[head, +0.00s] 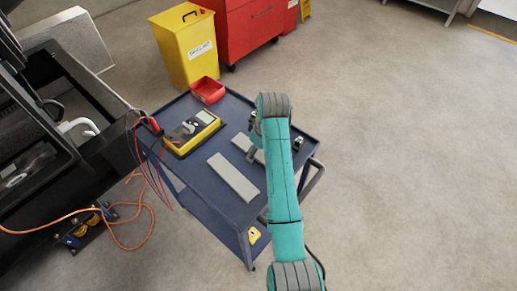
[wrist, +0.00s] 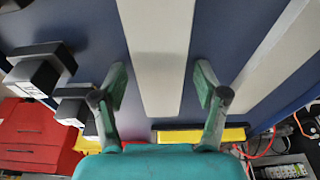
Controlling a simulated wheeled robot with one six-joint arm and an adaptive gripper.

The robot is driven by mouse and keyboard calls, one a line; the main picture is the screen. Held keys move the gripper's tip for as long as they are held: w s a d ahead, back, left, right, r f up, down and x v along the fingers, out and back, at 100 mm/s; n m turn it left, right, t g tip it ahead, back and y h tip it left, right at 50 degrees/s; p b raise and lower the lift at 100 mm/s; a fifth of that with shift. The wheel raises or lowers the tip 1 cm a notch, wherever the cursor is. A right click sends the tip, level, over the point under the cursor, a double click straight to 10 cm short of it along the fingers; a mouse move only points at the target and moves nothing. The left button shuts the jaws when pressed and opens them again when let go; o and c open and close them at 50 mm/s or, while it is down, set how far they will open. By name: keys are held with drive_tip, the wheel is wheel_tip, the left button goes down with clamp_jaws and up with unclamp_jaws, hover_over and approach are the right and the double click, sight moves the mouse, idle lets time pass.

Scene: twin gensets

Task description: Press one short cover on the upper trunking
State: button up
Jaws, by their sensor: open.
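Two flat grey cover strips lie on the blue cart top. One strip (head: 233,177) is in plain sight in the head view and shows at the right of the wrist view (wrist: 280,52). The other strip (head: 241,142) is partly hidden by my arm in the head view. In the wrist view this strip (wrist: 158,50) runs between my fingers. My gripper (wrist: 161,85) is open and empty, above the cart, with one finger on each side of the strip and apart from it. I cannot make out the upper trunking in either view.
The blue cart (head: 185,105) also carries a yellow-black meter (head: 193,132), a red bin (head: 208,90) and black blocks (wrist: 35,75). Red cables run from the dark machine (head: 40,175) at left. A yellow bin (head: 185,50) stands behind. Floor at right is clear.

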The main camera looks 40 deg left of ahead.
clamp_jaws()
drive_tip(key=shift+r, duration=0.15)
drive_tip(key=shift+r, duration=3.85)
